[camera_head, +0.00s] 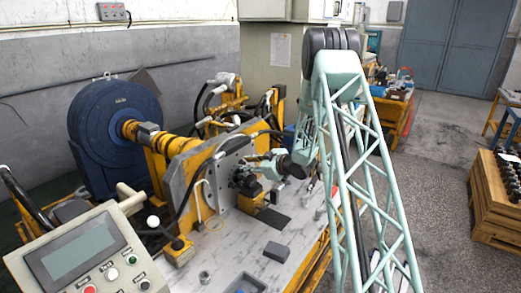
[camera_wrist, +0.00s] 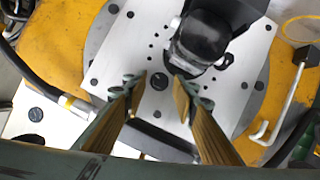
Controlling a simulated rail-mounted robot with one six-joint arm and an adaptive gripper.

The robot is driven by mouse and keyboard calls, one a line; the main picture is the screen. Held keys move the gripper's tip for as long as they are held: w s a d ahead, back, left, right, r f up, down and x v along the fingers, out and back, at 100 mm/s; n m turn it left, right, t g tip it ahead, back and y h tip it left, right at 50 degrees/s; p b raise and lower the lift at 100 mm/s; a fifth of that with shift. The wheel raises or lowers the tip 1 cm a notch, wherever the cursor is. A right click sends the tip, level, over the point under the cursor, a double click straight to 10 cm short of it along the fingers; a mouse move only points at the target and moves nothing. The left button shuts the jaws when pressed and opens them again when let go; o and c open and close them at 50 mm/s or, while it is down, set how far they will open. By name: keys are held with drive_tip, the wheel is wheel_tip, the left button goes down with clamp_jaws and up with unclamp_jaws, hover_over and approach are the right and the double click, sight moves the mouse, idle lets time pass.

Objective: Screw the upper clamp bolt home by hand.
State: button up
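In the wrist view my gripper (camera_wrist: 158,88) is open, its two golden-padded fingers apart with nothing seen between the pads. The fingertips point at a pale mounting plate (camera_wrist: 133,45) with several dark holes or bolt heads. One dark round spot (camera_wrist: 160,81) shows between the fingertips; I cannot tell whether it is the clamp bolt's head or a hole. A black hydraulic motor body (camera_wrist: 205,38) is just above right of the fingers. In the head view my gripper (camera_head: 258,160) is at the plate, above the dark motor (camera_head: 243,180); contact cannot be told.
A yellow frame (camera_wrist: 58,50) surrounds the plate. A bent metal rod (camera_wrist: 282,100) stands right of it, and a black hose (camera_wrist: 38,80) runs left. In the head view, the bench top (camera_head: 235,250) holds a dark block (camera_head: 276,250); a control panel (camera_head: 85,255) is front left.

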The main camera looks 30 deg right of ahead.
drive_tip(key=shift+a+f+n+t+h+b, duration=0.1)
drive_tip(key=shift+n+t+h+b, duration=0.45)
drive_tip(key=shift+b, duration=1.05)
drive_tip(key=r+p+v, duration=0.1)
drive_tip(key=p+v, duration=0.1)
drive_tip(key=v, duration=1.2)
drive_tip(key=s+a+r+m+g+h, duration=0.1)
drive_tip(key=s+a+r+h, duration=0.1)
drive_tip(key=r, duration=0.5)
drive_tip(key=s+a+r+m+g+h, duration=0.1)
drive_tip(key=s+a+r+g+h, duration=0.1)
drive_tip(key=r, duration=0.5)
drive_tip(key=shift+s+a, duration=0.85)
drive_tip(key=shift+s, duration=0.25)
drive_tip(key=shift+r+m, duration=0.15)
drive_tip(key=shift+m, duration=0.1)
